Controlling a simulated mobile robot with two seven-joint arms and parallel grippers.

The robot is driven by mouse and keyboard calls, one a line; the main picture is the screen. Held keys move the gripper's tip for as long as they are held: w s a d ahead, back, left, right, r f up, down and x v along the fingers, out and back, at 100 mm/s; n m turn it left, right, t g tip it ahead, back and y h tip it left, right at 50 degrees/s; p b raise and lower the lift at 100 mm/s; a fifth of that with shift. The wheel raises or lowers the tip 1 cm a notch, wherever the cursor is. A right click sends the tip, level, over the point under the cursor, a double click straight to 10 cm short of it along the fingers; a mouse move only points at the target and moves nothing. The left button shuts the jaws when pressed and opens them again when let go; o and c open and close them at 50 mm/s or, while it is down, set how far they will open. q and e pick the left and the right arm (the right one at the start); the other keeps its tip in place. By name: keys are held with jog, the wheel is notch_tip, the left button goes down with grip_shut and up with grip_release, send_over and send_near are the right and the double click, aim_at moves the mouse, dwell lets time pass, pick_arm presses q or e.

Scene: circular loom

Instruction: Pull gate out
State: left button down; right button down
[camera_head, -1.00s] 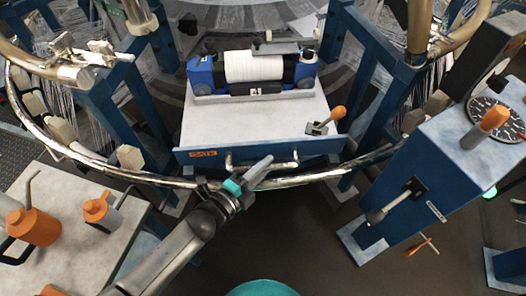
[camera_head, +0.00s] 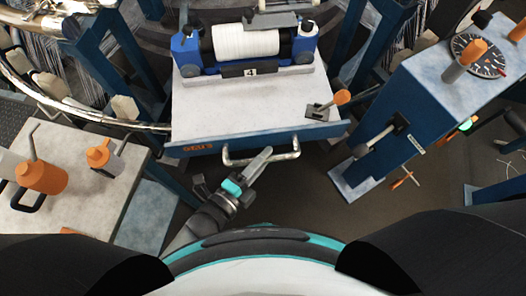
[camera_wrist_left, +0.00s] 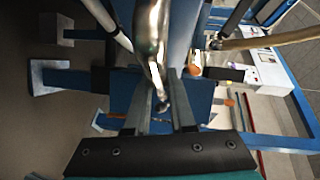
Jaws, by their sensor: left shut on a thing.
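The gate is a pale platform (camera_head: 215,105) with a blue front panel (camera_head: 195,147) and an orange label. A shiny bar handle (camera_head: 234,159) sits on the panel's front. My left gripper (camera_head: 260,160) is at this handle, shut on it, with the arm coming up from below. In the left wrist view the shiny handle bar (camera_wrist_left: 153,40) runs between the two grey fingers of my left gripper (camera_wrist_left: 162,85). The exact contact is partly hidden there. My right gripper is not in view.
A white roll (camera_head: 246,42) in a blue holder and an orange-knobbed lever (camera_head: 342,97) ride on the gate. A metal ring rail (camera_head: 80,110) reaches the gate's left edge. A blue gauge stand (camera_head: 410,125) is right; a table with orange cans (camera_head: 40,177) is left. Dark floor lies between.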

pick_arm(q)
jog(key=shift+s, duration=0.25)
jog(key=c, duration=0.9)
grip_release()
jog(key=shift+s, duration=0.15)
jog(key=shift+o, duration=0.7)
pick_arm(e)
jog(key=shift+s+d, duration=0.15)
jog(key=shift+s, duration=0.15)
pick_arm(q)
jog(key=p+v, duration=0.2)
jog(key=v, duration=1.3)
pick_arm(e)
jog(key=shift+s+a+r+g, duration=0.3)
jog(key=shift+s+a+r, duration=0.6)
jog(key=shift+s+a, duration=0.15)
pick_arm(q)
jog(key=shift+a, duration=0.1)
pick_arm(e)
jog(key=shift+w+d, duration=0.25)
